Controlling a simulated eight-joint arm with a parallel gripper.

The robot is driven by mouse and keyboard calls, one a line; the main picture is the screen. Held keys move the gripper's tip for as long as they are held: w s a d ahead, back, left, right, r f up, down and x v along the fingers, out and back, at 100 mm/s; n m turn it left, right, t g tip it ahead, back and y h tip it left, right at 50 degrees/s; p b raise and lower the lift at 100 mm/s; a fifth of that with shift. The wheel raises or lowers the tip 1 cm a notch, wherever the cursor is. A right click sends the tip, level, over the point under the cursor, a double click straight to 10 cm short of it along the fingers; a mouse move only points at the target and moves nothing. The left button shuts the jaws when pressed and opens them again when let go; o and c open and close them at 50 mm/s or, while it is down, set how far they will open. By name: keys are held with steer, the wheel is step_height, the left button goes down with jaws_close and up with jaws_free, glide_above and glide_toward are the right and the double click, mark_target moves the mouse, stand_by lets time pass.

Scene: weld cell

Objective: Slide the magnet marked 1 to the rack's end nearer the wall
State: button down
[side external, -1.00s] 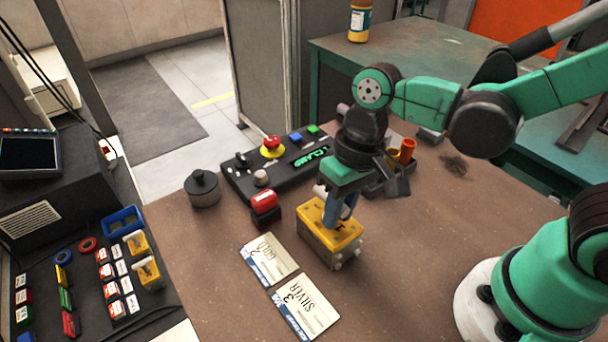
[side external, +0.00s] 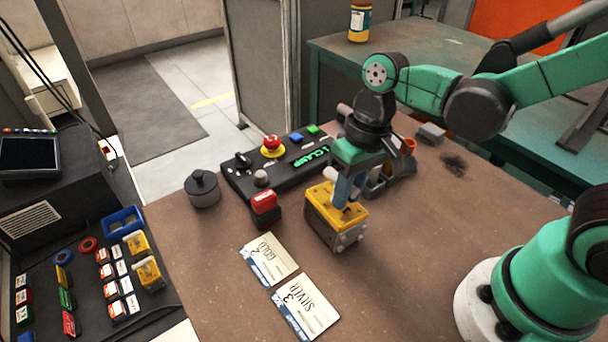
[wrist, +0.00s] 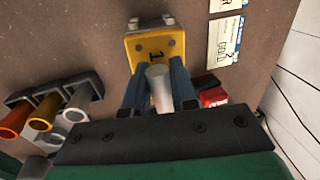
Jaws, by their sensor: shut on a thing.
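The magnet marked 1 is a yellow-topped block with grey sides (side external: 322,229), near the middle of the bench in the side external view. In the wrist view its yellow face (wrist: 137,45) carries a black 1, with a pale grey cylindrical handle (wrist: 159,88) standing from it. My gripper (side external: 346,190) points down over it, with blue fingers shut on the handle. In the wrist view the fingers (wrist: 158,82) lie on both sides of the handle. I cannot tell whether the magnet touches the bench. I cannot tell for sure which fixture is the rack.
GOLD (side external: 268,258) and SILVER (side external: 306,306) cards lie left of and below the magnet. A red-topped block (side external: 264,206) and a control panel (side external: 236,181) stand to its left. A black holder with several tubes (wrist: 56,112) sits close by. A black tray (side external: 95,318) holds two similar yellow blocks.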

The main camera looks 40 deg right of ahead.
steer(key=shift+w+d, duration=0.35)
steer(key=shift+d, duration=0.4)
steer(key=shift+w+d, duration=0.4)
steer(key=shift+d, duration=0.3)
steer(key=shift+w+d, duration=0.35)
steer(key=shift+d, duration=0.4)
steer(key=shift+d, duration=0.8)
steer(key=c, duration=0.6)
jaws_free()
steer(key=shift+c, duration=0.2)
steer(key=r, duration=0.3)
steer(key=d+r, duration=0.1)
steer(key=r, duration=0.1)
steer(key=shift+r, duration=0.25)
